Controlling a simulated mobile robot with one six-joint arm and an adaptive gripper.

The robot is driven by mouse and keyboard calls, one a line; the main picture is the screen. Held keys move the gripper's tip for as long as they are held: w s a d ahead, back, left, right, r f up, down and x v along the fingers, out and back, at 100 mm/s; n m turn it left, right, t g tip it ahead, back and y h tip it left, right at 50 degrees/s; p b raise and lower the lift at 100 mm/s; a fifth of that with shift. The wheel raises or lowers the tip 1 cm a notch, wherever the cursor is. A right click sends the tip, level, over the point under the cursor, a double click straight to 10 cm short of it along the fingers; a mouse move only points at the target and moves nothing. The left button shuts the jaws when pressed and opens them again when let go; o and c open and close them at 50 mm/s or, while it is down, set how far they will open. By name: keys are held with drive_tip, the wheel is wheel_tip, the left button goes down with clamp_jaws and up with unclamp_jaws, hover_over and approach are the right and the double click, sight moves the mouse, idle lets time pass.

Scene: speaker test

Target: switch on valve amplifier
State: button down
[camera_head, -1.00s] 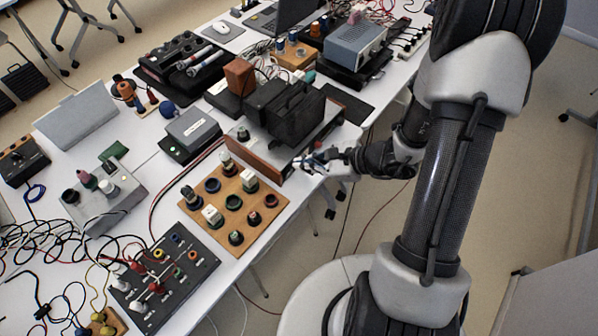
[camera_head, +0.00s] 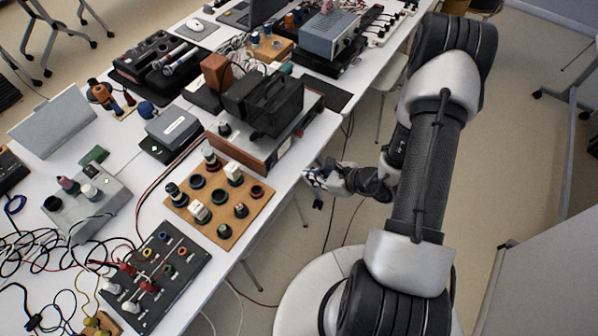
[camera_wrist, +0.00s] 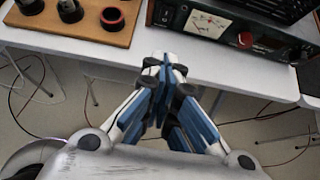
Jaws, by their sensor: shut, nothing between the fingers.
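The valve amplifier (camera_head: 250,150) stands near the table's front edge, with a wooden side and a black cage on top. In the wrist view my gripper (camera_wrist: 165,70) points at the table edge, left of and below the panel.
A wooden board (camera_head: 218,222) with several knobs stands left of the amplifier. A dark panel (camera_head: 160,275) with coloured sockets and cables lies nearer the front. A grey box (camera_head: 172,128) stands behind the amplifier. A bare white strip of table (camera_wrist: 225,75) runs below the panel.

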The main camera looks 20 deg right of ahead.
sight(271, 165)
drive_tip(key=b+x, duration=0.1)
drive_tip(key=x, duration=0.2)
drive_tip(key=r+x, duration=0.1)
drive_tip(key=x, duration=0.3)
drive_tip(key=w+b+x, duration=0.1)
drive_tip(key=x, duration=0.2)
drive_tip(key=shift+w+a+b, duration=0.2)
drive_tip(key=shift+a+b, duration=0.1)
drive_tip(key=shift+a, duration=0.25)
drive_tip(key=shift+w+a+r, duration=0.15)
drive_tip(key=shift+w+a, duration=0.25)
drive_tip(key=shift+w, duration=0.15)
